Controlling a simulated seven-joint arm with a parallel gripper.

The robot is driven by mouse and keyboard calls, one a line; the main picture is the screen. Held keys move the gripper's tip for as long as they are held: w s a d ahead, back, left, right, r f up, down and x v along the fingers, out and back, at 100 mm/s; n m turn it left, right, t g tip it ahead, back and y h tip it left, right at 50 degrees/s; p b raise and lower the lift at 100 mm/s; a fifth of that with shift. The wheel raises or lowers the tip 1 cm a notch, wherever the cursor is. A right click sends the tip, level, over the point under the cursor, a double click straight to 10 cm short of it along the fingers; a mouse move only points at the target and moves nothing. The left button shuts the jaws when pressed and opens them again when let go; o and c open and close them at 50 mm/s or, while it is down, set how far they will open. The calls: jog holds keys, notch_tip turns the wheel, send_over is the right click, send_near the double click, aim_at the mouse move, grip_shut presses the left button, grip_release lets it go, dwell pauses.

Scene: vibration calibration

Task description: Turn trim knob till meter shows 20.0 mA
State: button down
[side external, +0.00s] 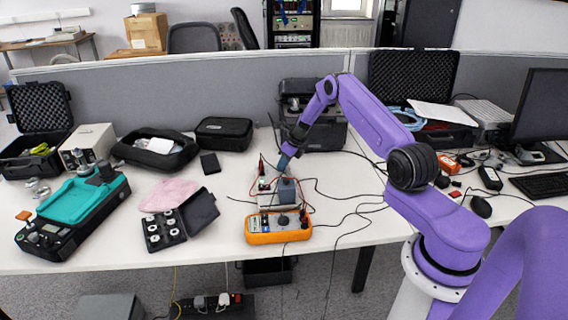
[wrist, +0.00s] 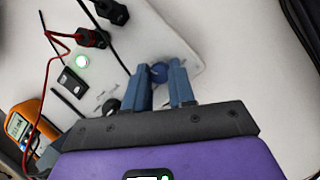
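My gripper (wrist: 161,78) points down at a pale panel (wrist: 185,45), its two blue-grey fingers apart. A small round blue knob (wrist: 159,73) shows in the gap between the fingertips; I cannot tell whether they touch it. A black knob (wrist: 111,107) sits on the panel left of the fingers. In the side view my gripper (side external: 284,163) is just above the small grey box (side external: 284,190). The orange meter (side external: 278,226) lies in front of the box; it also shows in the wrist view (wrist: 18,128), its reading too small to make out.
Red and black leads (wrist: 47,75) run from panel plugs (wrist: 92,38) toward the meter, left of my fingers. A black case with round weights (side external: 165,229) lies to the left. Loose cables (side external: 345,200) cross the table to the right.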

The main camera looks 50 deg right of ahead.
jog(key=shift+n+y, duration=0.5)
jog(key=shift+n, duration=0.9)
jog(key=c, duration=1)
grip_release()
jog(key=shift+o, duration=0.2)
jog(key=v, duration=1.7)
jog(key=shift+w+r, duration=0.2)
jog(key=shift+r, duration=0.05)
